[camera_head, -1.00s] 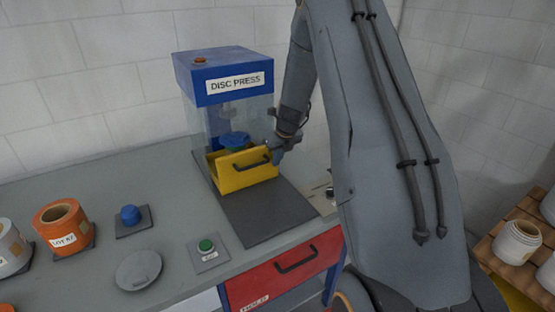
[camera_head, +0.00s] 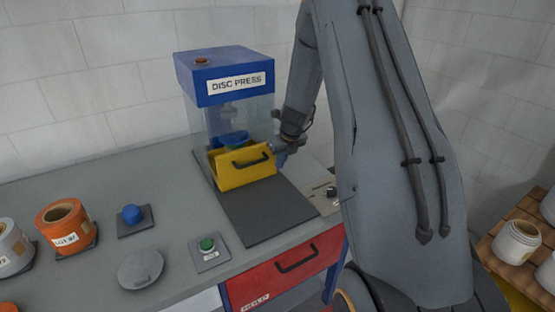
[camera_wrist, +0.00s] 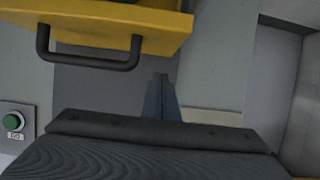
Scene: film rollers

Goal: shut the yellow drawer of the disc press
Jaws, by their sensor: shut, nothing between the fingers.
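The disc press (camera_head: 222,78) is a blue and clear-walled machine at the back of the bench. Its yellow drawer (camera_head: 232,177) stands partly out at the front, with a black handle (camera_head: 251,161) on its face. A blue round thing (camera_head: 234,138) shows behind the drawer front. My gripper (camera_head: 276,149) is shut and empty at the drawer's right end; whether it touches is unclear. In the wrist view, the shut fingertips (camera_wrist: 160,78) point toward the drawer front (camera_wrist: 160,18), just below and right of the handle (camera_wrist: 88,60).
A dark mat (camera_head: 250,215) lies clear before the press. A green button (camera_head: 207,245), a blue knob (camera_head: 131,214), a grey disc (camera_head: 140,268) and an orange roll (camera_head: 62,222) are on the bench. A red drawer (camera_head: 285,270) is below. A small panel (camera_head: 326,197) is at right.

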